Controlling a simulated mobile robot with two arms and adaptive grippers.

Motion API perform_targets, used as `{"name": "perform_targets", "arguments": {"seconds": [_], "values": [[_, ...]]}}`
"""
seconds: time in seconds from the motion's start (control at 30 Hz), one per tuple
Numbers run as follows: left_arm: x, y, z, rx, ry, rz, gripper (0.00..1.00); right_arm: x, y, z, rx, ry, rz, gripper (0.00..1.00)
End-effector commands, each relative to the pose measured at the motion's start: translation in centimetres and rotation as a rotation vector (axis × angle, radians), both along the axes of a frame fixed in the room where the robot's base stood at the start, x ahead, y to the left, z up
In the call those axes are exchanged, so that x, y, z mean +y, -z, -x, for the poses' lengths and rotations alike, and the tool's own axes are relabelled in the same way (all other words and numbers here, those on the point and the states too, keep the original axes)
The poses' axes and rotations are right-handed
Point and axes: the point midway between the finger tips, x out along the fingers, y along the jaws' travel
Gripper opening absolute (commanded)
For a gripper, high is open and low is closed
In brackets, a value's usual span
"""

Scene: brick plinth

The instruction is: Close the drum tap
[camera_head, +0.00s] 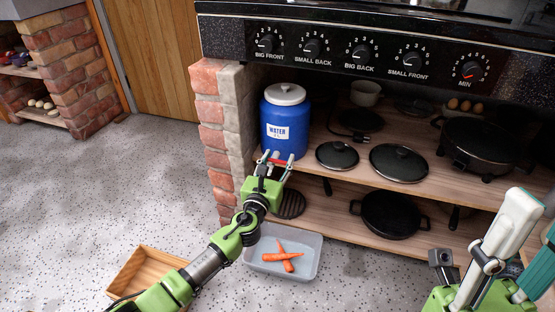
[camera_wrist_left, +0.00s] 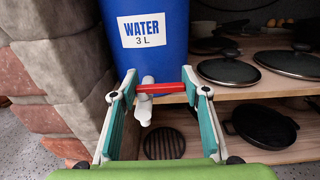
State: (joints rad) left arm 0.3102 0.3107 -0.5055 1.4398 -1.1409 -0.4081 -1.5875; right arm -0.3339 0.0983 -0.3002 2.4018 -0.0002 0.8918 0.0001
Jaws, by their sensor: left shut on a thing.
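The blue water drum (camera_head: 285,122) with a white lid stands upright at the left end of the upper shelf. It also shows in the left wrist view (camera_wrist_left: 165,62), with its label. Its tap has a white spout (camera_wrist_left: 146,105) and a red lever (camera_wrist_left: 172,87), which lies sideways, pointing right. My left gripper (camera_head: 274,160) is at the tap in front of the drum. My right gripper (camera_head: 515,255) is partly cut off at the lower right, away from the drum.
A brick pillar (camera_head: 225,130) stands close left of the drum. Pan lids (camera_head: 399,160) and pans (camera_head: 390,214) fill the shelves to the right. The stove's knob panel (camera_head: 360,50) is above.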

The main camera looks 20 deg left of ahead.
Motion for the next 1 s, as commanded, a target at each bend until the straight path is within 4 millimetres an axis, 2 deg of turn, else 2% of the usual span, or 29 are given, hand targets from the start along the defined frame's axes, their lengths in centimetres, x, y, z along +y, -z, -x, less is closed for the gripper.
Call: {"name": "perform_targets", "arguments": {"seconds": [0.33,0.37,0.4,0.43,0.8,1.0], "values": [[0.1,0.0,-0.1,-0.001,-0.004,0.000,0.21,0.0,0.0,0.0,0.000,0.000,0.000,0.37],[0.1,-0.1,-0.1,-0.001,-0.004,0.000,0.45,0.0,0.0,0.0,0.000,-0.001,0.000,0.37],[0.1,-0.1,-0.1,-0.001,-0.004,0.000,0.55,0.0,0.0,0.0,0.000,-0.001,0.000,0.37],[0.1,-0.1,-0.1,-0.001,-0.004,0.000,0.60,0.0,0.0,0.0,0.000,-0.001,0.000,0.37],[0.1,0.0,0.1,0.000,-0.003,0.000,0.60,0.0,0.1,-0.1,0.005,0.001,0.002,0.37],[0.1,0.1,2.3,0.000,-0.001,-0.002,0.60,0.0,0.1,-0.1,0.003,0.000,0.001,0.37]]}}
